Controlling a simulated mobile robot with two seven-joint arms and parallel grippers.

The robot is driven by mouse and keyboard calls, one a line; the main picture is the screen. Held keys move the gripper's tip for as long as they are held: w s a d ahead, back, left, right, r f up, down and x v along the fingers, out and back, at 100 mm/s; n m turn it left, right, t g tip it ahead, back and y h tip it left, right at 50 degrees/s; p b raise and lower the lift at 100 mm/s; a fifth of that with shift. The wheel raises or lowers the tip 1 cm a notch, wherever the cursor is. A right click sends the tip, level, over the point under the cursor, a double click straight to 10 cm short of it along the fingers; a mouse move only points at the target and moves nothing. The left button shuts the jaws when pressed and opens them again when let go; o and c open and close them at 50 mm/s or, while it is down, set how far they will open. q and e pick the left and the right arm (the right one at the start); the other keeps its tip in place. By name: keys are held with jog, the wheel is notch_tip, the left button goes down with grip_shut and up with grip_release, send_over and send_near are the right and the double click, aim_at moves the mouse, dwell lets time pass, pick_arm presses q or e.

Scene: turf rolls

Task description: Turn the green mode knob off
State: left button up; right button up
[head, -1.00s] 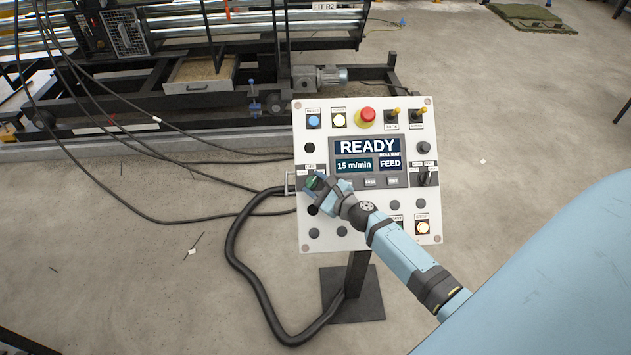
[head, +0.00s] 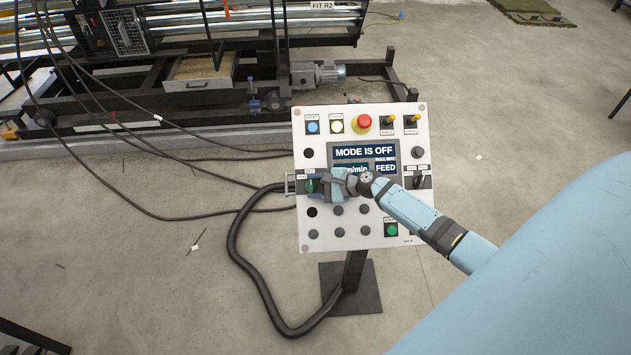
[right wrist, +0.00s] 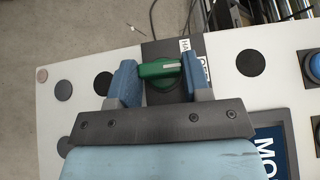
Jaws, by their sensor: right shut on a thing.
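The green mode knob (right wrist: 158,70) sits on a dark plate at the left side of the control panel (head: 400,150). In the head view the knob (head: 310,186) shows just past my right gripper (head: 318,186). My right gripper (right wrist: 158,82) has its two blue fingers on either side of the knob, shut on it. The knob's white pointer line lies across the gap between the fingers. The panel screen (head: 364,152) reads "MODE IS OFF", and my gripper covers part of its lower line. My left gripper is not in view.
A red mushroom button (head: 361,123), a lit blue button (head: 312,127) and yellow-tipped switches line the panel's top. A green button (head: 391,229) is low right. A thick black cable (head: 235,245) loops left of the stand. Machinery stands behind.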

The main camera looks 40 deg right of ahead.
dwell(0.5)
jog(key=o, duration=0.9)
jog(key=b+v, duration=0.2)
jog(key=v, duration=1.2)
jog(key=shift+w, duration=0.1)
